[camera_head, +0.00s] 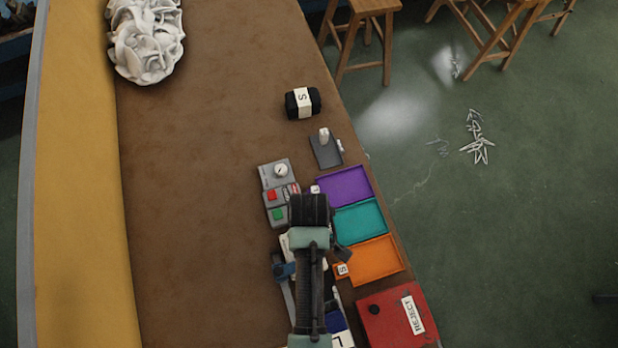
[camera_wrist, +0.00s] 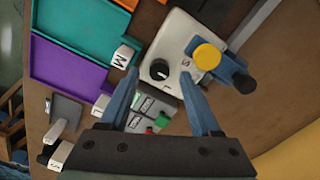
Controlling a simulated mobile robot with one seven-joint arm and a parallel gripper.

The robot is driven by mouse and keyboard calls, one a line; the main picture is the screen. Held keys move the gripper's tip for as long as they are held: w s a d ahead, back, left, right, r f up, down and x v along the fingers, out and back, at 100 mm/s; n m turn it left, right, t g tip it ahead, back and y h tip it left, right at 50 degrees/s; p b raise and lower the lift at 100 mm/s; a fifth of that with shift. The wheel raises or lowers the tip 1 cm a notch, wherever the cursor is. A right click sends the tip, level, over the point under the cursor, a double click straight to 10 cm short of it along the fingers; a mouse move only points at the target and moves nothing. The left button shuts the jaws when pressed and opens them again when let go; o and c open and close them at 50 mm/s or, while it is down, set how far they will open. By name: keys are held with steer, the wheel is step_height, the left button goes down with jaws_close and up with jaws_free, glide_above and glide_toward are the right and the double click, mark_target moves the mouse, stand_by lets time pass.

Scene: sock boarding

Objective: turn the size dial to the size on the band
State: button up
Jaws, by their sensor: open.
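The black size dial (camera_wrist: 159,70) sits on a pale panel (camera_wrist: 180,35) with letters beside it; an S is readable, and the pointer's setting is too small to be sure of. My gripper (camera_wrist: 160,78) is open, its blue fingertips on either side of the dial in the wrist view; I cannot tell whether they touch it. In the head view my arm hides the dial and most of the panel. The rolled black sock (camera_head: 290,105) lies on the table beyond, and its white band (camera_head: 303,102) reads S.
A yellow button (camera_wrist: 206,57) and a blue clamp-like part (camera_wrist: 236,72) are close beside the dial. A grey control box (camera_head: 272,183) has red and green buttons. Purple (camera_head: 343,186), teal (camera_head: 360,220) and orange (camera_head: 375,260) trays and a red reject box (camera_head: 385,325) line the right edge.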

steer(key=shift+f, duration=0.85)
jaws_close()
